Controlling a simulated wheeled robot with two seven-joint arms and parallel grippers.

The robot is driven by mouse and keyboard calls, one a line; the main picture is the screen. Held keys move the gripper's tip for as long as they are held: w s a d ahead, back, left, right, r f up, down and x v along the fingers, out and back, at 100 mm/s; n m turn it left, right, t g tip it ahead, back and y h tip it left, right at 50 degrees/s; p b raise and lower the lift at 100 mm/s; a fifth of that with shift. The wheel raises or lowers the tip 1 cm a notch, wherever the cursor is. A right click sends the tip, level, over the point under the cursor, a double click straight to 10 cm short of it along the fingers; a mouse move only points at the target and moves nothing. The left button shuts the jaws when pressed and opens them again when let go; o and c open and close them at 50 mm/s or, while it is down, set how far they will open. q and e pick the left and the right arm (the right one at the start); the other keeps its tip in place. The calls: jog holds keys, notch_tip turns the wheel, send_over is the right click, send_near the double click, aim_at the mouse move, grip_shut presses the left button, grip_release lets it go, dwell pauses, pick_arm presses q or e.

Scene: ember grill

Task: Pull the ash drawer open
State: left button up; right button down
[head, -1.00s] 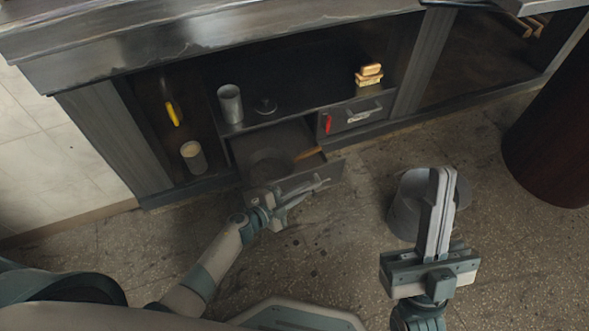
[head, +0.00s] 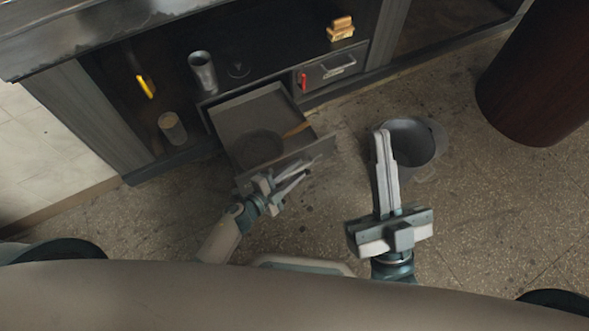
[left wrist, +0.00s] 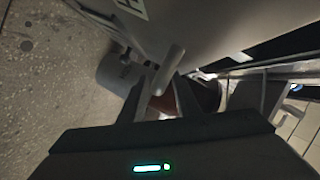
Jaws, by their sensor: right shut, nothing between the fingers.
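The ash drawer (head: 240,117) is slid well out of the lower cabinet. A dark round patch (head: 257,148) and a brown stick-like piece (head: 297,130) lie in it. My left gripper (head: 287,183) is at the drawer's front. Its fingers are around the pale handle bar, which partly hides behind them. In the left wrist view a grey bar (left wrist: 169,70) shows between the finger ends. My right gripper (head: 383,135) is shut and empty, in front of the grey bucket (head: 412,142) on the floor.
A small closed drawer (head: 330,72) with a red item sits right of the ash drawer. A metal cup (head: 203,72) and a tan block stack (head: 340,29) stand on the shelf above. A candle-like cup (head: 172,128) is at left. A dark red cylinder (head: 535,85) stands at right.

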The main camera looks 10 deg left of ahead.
pick_arm(q)
jog(key=shift+a, duration=0.1)
dwell(0.4)
